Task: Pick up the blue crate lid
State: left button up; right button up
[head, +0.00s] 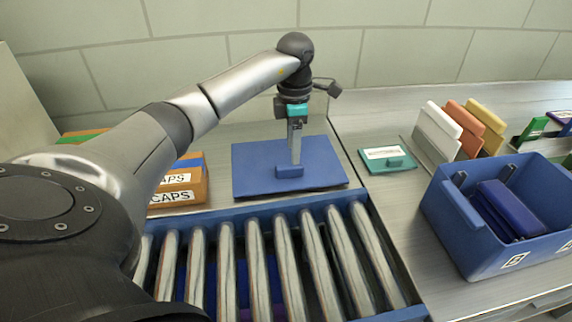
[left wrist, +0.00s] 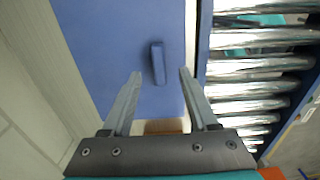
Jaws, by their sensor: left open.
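The blue crate lid (head: 248,180) lies flat on the counter behind the roller conveyor in the head view. It has a small raised blue handle (head: 289,171) near its middle. My left gripper (head: 295,160) points straight down over the lid, close to the handle. In the left wrist view the lid (left wrist: 110,40) fills the upper middle, and its handle (left wrist: 157,62) lies ahead of and between the open fingers of my left gripper (left wrist: 157,75). The fingers hold nothing. Whether they reach down beside the handle is hard to tell. My right gripper is not in view.
The roller conveyor (head: 255,265) runs along the front. Orange boxes marked CAPS (head: 180,189) stand left of the lid. A teal lid (head: 387,159) and a rack of upright panels (head: 462,131) are to the right. A blue crate (head: 461,222) holds dark blue items.

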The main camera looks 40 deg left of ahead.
aim_at(289, 166)
pick_arm(q)
jog(key=shift+s+a+f+b, duration=0.15)
jog(key=shift+f+b, duration=0.05)
jog(key=shift+f, duration=1.15)
jog(key=shift+s+a+f+b, duration=0.1)
jog(key=shift+a+f+b, duration=0.1)
jog(key=shift+f, duration=1.15)
jog(key=shift+c, duration=0.2)
grip_shut()
